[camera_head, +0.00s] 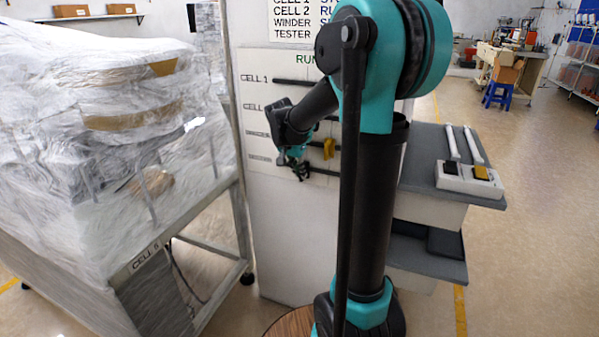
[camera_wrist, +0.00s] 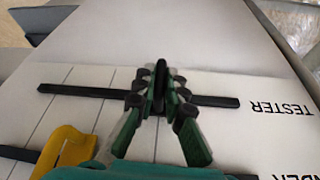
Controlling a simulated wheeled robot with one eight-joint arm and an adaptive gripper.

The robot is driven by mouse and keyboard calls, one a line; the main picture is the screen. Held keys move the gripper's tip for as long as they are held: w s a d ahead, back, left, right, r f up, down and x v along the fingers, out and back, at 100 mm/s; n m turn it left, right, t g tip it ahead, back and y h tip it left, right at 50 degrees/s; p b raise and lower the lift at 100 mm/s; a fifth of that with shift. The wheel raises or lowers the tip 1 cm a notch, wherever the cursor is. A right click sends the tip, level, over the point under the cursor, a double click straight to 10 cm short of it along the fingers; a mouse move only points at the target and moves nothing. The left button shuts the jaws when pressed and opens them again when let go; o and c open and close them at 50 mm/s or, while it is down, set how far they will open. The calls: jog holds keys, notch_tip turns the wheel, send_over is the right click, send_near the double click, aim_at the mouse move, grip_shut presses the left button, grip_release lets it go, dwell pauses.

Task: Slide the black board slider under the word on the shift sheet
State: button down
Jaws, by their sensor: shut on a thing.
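My gripper (camera_head: 301,172) is at the lowest rail of the white wall board (camera_head: 269,190), in front of the TESTER row. In the wrist view my gripper (camera_wrist: 160,95) is shut on the black slider (camera_wrist: 161,72), which sits on the black rail (camera_wrist: 75,91). The upside-down label TESTER (camera_wrist: 281,108) is at the right end of that rail. The shift sheet (camera_head: 290,20) is above the board, its words partly cut off by my arm and the top edge. Of the column headings, only part of RUN (camera_head: 305,60) shows; my arm hides the others.
A yellow slider (camera_head: 329,148) is on the WINDER rail above; it shows close by in the wrist view (camera_wrist: 66,148). A wrapped machine on a metal frame (camera_head: 215,210) stands left. A grey shelf (camera_head: 425,160) with a white box (camera_head: 468,181) is at right.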

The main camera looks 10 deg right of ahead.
jog(key=s+d, duration=0.1)
jog(key=d, duration=0.1)
jog(key=s+d, duration=0.4)
jog(key=d, duration=0.1)
jog(key=c, duration=1.6)
grip_release()
jog(key=shift+a, duration=0.1)
jog(key=shift+r, duration=0.1)
jog(key=v, duration=1.1)
jog(key=shift+s+a+r, duration=0.15)
jog(key=shift+a+r, duration=0.05)
jog(key=shift+r, duration=0.1)
jog(key=shift+f, duration=0.1)
